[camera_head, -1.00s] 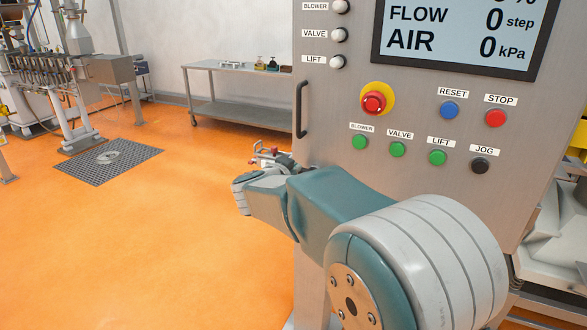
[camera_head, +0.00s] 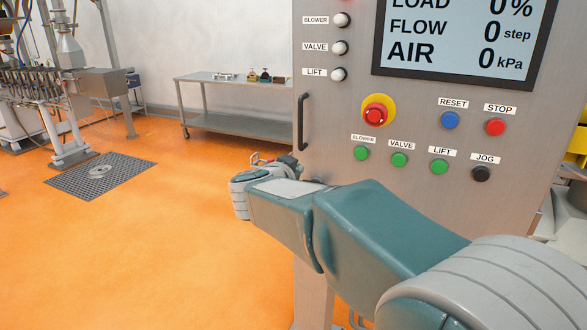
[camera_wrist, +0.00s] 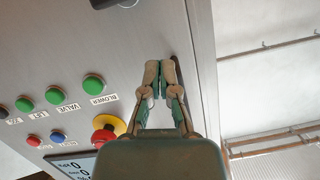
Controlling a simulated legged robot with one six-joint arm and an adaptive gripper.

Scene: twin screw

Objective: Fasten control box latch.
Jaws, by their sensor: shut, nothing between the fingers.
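The control box (camera_head: 340,140) is a grey metal cabinet that fills the right of the head view. A black bar handle (camera_head: 302,122) runs upright along its left edge. In the wrist view my gripper (camera_wrist: 161,66) is shut and empty, in front of the box face (camera_wrist: 60,50) near its edge. A dark bar, partly hidden behind the fingers, shows beside them; I cannot tell whether they touch it. In the head view my arm reaches across the lower front of the box, and the fingers are mostly hidden. I cannot make out a latch clearly in either view.
The box face carries a red emergency knob (camera_head: 376,114) on a yellow ring, a blue reset button (camera_head: 450,120), a red stop button (camera_head: 495,126) and several green buttons. A steel table (camera_head: 235,120) stands behind. Orange floor to the left is open, with a floor grate (camera_head: 100,175).

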